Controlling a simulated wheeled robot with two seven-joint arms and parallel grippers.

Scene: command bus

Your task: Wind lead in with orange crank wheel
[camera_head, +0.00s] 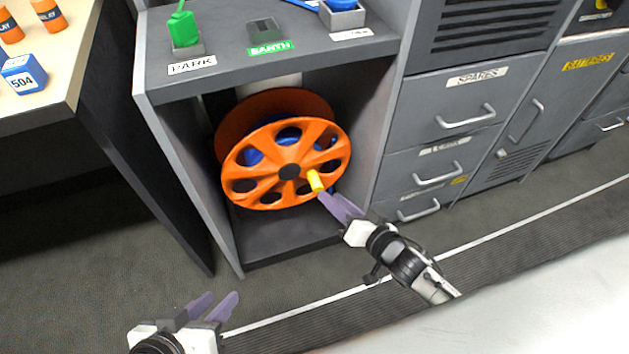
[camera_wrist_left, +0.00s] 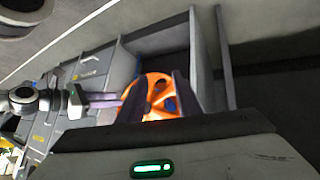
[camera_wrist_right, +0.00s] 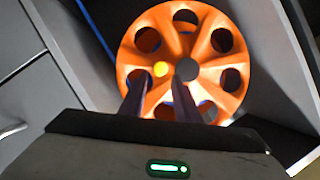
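The orange crank wheel (camera_head: 268,190) faces me inside the grey open bay, with round holes and a dark hub. Its yellow handle (camera_head: 315,181) sits at the lower right of the hub. Blue lead (camera_head: 254,157) shows through the holes, in front of an orange rear flange. My right gripper (camera_head: 333,202) is open at the handle; in the right wrist view the handle (camera_wrist_right: 160,69) shows between its two fingertips, and I cannot tell how deep it sits. My left gripper (camera_head: 212,303) is open and empty, low and left of the bay, over the floor.
The bay's grey side walls (camera_head: 178,172) stand close around the wheel. Above, a shelf holds a green plug (camera_head: 183,28) by a PARK label and an empty EARTH socket (camera_head: 265,32). Grey drawers (camera_head: 450,108) with handles stand right. A desk (camera_head: 60,85) is left.

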